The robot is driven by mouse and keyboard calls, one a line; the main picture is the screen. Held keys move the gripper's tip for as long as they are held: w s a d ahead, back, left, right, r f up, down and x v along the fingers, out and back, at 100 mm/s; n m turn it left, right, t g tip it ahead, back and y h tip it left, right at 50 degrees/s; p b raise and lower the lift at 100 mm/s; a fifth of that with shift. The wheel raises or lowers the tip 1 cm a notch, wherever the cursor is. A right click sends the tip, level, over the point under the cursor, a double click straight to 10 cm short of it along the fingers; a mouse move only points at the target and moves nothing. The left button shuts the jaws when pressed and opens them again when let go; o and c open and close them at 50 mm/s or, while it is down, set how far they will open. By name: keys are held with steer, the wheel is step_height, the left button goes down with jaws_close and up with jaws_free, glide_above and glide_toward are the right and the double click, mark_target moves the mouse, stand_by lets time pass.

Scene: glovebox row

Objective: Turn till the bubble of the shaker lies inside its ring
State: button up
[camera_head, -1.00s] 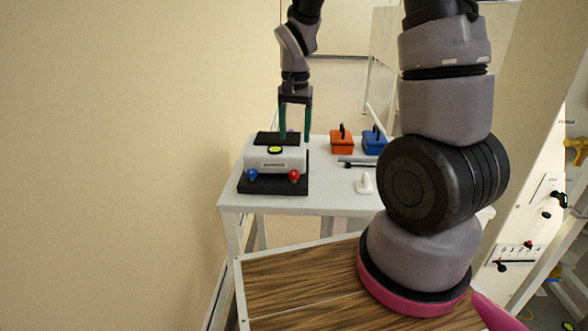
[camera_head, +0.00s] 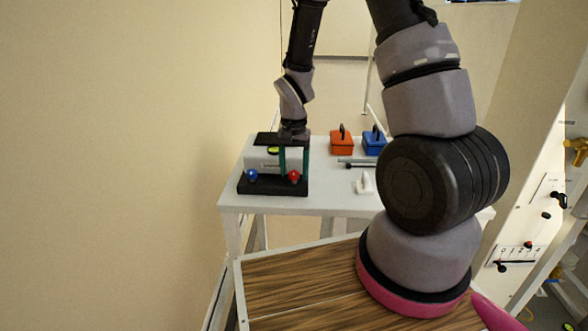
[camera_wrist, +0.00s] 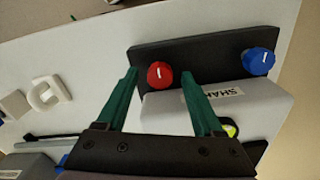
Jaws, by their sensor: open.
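The shaker (camera_head: 262,158) is a light grey box on a black base at the left of the white table. It has a blue knob (camera_head: 251,174) at its front left and a red knob (camera_head: 294,176) at its front right. Its yellow-green bubble level (camera_head: 273,150) is partly hidden, and I cannot tell where the bubble lies. My gripper (camera_head: 294,172) points down at the red knob, its green fingers open. In the wrist view the fingers lie either side of the red knob (camera_wrist: 160,75), with the blue knob (camera_wrist: 258,61) farther right. I cannot tell whether they touch it.
On the white table (camera_head: 325,200), an orange box (camera_head: 341,146) and a blue box (camera_head: 374,147) stand at the back right. A dark rod (camera_head: 358,163) and a small white piece (camera_head: 364,185) lie before them. A wall runs along the left.

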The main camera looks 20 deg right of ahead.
jaws_close()
steer(key=n, duration=1.3)
steer(key=shift+n, duration=0.4)
stand_by(0.5)
